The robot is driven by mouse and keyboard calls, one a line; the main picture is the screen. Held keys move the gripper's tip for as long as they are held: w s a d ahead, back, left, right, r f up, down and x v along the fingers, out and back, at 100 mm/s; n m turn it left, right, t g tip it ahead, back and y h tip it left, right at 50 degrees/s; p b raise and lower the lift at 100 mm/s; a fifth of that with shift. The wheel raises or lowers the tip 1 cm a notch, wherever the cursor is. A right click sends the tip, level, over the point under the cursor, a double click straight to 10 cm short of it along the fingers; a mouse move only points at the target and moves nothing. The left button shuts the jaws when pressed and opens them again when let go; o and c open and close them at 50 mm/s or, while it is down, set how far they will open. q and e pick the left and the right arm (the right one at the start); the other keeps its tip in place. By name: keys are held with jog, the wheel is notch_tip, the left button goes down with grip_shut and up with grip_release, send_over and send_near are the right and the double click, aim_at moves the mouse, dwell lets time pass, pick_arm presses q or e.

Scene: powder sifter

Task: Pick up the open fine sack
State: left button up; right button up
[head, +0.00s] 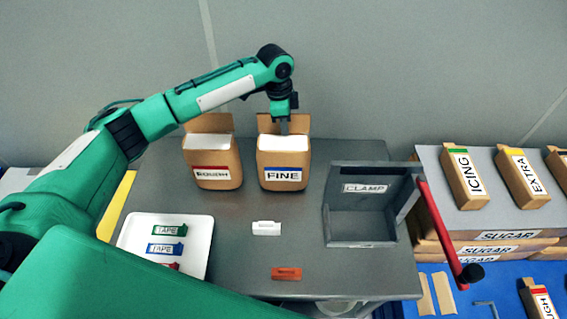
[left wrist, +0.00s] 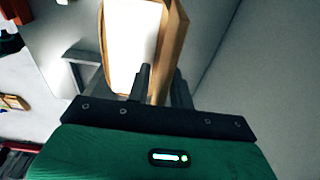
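The open fine sack (head: 283,162) stands upright on the grey table, a brown bag with a blue-edged FINE label, a pale top and a raised brown back flap. My left gripper (head: 284,126) points down at its top, by the flap. In the left wrist view, the fingers (left wrist: 160,86) are apart on either side of the sack's brown flap (left wrist: 170,45). One finger is over the white top (left wrist: 128,40), the other is partly hidden behind the flap. I see no clear grip on it. My right gripper is not in view.
An open ROUGH sack (head: 212,165) stands close to the left. A grey CLAMP box (head: 362,218) with a red lever (head: 440,230) is at the right. A white tray (head: 140,222) of tape pieces lies front left.

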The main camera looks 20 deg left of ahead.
pick_arm(q)
grip_shut()
dwell(1.1)
jog(key=shift+w+r, duration=0.15)
